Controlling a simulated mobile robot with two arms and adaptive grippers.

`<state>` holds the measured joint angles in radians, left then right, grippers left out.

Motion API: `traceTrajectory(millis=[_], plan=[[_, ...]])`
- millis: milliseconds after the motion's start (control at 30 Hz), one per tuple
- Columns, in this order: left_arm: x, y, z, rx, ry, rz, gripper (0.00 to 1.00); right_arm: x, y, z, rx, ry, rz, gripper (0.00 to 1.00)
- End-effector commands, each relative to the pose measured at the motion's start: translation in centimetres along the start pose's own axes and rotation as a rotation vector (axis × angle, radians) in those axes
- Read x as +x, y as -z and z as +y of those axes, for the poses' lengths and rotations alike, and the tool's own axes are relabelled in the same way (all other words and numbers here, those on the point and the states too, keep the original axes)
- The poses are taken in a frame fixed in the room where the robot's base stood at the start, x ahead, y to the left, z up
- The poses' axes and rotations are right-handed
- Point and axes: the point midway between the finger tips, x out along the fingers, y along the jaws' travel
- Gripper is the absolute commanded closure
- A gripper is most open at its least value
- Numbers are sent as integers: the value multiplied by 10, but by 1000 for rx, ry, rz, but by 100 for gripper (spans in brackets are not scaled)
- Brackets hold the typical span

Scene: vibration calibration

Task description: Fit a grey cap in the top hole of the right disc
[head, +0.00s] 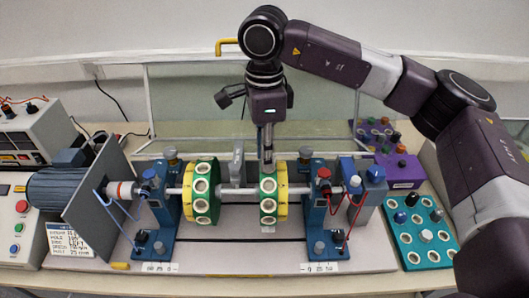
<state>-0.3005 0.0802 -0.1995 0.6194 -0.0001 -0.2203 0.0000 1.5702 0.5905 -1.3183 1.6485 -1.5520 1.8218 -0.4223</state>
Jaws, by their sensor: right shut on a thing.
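The right disc (282,197) is yellow and green with white-ringed holes along its rim, mounted on the horizontal shaft. My right gripper (268,158) points straight down over the top of this disc, its fingers close together. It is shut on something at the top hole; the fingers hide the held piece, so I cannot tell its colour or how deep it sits. A similar left disc (203,195) is on the same shaft. My left gripper is not in view.
Blue bearing stands (318,215) flank the discs, with red wires at the right one. A motor (60,188) and a dark plate are at the left. A purple block (402,171) stands behind the teal tray. A clear panel (200,100) rises behind the rig.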

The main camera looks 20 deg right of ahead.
Motion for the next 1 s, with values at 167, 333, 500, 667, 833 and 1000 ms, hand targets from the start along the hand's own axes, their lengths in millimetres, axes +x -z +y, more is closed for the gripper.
traceTrajectory(millis=[167, 333, 500, 667, 833, 1000], plan=[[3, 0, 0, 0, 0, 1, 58, 3, 0, 0, 0, 0, 0, 85], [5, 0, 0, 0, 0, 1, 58, 6, 0, 0, 0, 0, 0, 85], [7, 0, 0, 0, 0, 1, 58, 8, 0, 0, 0, 0, 0, 85], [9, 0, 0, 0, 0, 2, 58, 10, 0, 0, 0, 0, 0, 85], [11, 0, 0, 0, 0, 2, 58, 13, 0, 0, 0, 0, 0, 85], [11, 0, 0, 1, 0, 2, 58, 13, 0, 0, 0, 0, 0, 71]])
